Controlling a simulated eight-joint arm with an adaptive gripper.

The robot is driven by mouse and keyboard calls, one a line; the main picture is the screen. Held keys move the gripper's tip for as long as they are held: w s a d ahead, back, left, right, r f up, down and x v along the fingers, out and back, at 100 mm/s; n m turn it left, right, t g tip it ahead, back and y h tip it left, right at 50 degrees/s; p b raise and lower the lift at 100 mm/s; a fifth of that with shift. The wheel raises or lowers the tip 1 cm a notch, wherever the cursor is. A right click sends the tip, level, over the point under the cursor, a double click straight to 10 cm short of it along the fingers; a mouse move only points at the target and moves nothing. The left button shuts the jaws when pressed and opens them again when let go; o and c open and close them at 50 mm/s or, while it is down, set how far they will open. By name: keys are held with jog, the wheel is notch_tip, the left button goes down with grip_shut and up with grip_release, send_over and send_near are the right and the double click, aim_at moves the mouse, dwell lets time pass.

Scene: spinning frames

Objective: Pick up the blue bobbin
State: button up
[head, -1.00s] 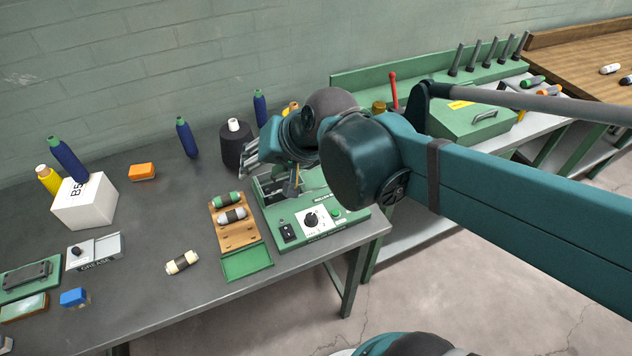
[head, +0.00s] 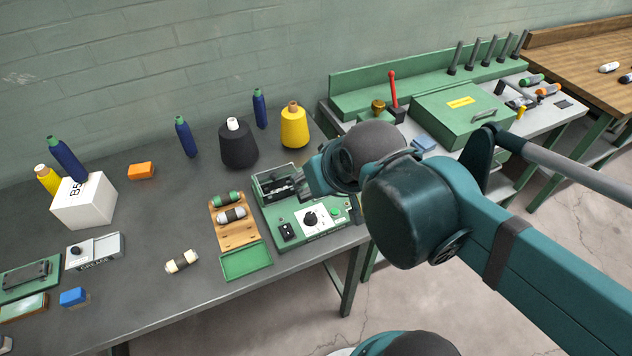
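Three slim dark blue bobbins with green tops are in the head view. One (head: 67,162) leans behind the white box at the left, one (head: 187,138) stands mid-bench near the wall, and one (head: 260,110) stands at the back between the black and yellow cones. All are apart from my arm. My gripper (head: 312,182) is mostly hidden by my wrist, above the right part of the green machine.
The black cone (head: 239,148) and yellow cone (head: 294,128) stand behind the green machine (head: 310,225). A wooden tray (head: 238,239) holds small bobbins. The white box (head: 84,204) and orange block (head: 141,171) are at left.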

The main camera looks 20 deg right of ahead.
jog(key=shift+o, duration=0.4)
jog(key=w+a+r+m+t+y+b, duration=0.1)
jog(key=w+a+r+m+t+y, duration=0.25)
jog(key=w+a, duration=0.5)
jog(key=w+a+r+m+t+y+b, duration=0.15)
jog(key=w+a+r+m, duration=0.4)
jog(key=w, duration=0.65)
jog(key=w+a+r+m+t+y, duration=0.1)
jog(key=w+a+r+m+t, duration=0.15)
jog(key=w+a+m, duration=0.65)
jog(key=m+t+h+b, duration=0.25)
jog(key=m+h, duration=0.35)
jog(key=m, duration=1.2)
send_over(184, 135)
jog(key=s, duration=0.3)
notch_tip(184, 135, down, 18)
jog(key=shift+w+r+t, duration=0.1)
jog(key=shift+r+t, duration=0.05)
jog(key=shift+t, duration=0.25)
jog(key=shift+f+b, duration=0.8)
jog(key=shift+f, duration=2.15)
